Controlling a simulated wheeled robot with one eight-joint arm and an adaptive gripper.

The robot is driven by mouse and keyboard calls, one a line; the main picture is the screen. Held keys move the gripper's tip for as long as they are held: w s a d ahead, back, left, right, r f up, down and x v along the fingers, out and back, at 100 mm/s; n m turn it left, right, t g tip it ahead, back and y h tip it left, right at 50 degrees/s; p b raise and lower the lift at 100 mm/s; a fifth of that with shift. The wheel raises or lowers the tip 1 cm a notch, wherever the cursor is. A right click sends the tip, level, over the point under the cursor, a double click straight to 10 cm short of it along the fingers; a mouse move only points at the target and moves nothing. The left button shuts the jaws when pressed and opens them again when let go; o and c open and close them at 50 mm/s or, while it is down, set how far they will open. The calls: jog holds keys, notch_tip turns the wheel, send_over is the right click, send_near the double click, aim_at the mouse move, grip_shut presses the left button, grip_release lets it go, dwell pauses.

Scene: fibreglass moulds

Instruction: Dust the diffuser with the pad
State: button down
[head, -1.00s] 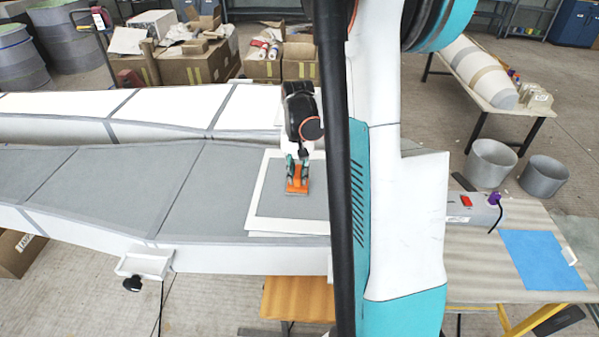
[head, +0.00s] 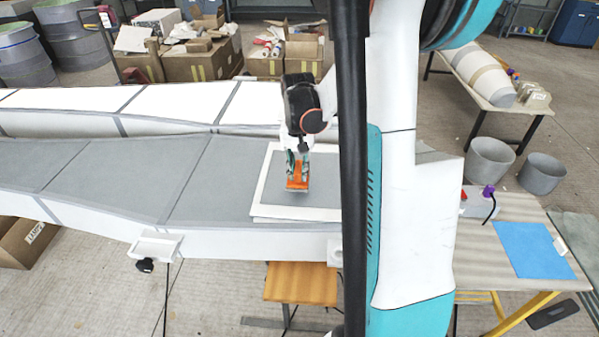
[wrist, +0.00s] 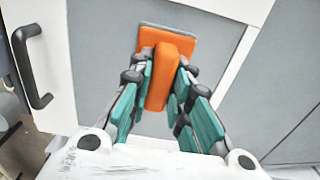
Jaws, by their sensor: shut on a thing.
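An orange pad (head: 298,184) with a raised grip bar is held upright in my gripper (head: 298,157). In the wrist view my gripper (wrist: 162,92) has its teal fingers on both sides of the pad's orange bar (wrist: 162,75). The pad's thin grey underside faces a grey panel with a white border (head: 268,209), likely the diffuser, lying on the long grey mould. The pad appears to rest on the panel's grey area, though contact is hard to confirm. My arm hides the panel's right part in the head view.
The long grey mould (head: 120,180) runs left, with a white-topped mould (head: 170,101) behind it. A white clamp (head: 155,246) sits on its front edge. At right, a table holds a blue sheet (head: 533,250). Grey buckets (head: 491,162) stand beyond it.

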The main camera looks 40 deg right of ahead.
aim_at(298, 167)
jog(key=shift+r+p, duration=1.3)
jog(key=shift+r, duration=1)
jog(key=shift+a, duration=0.1)
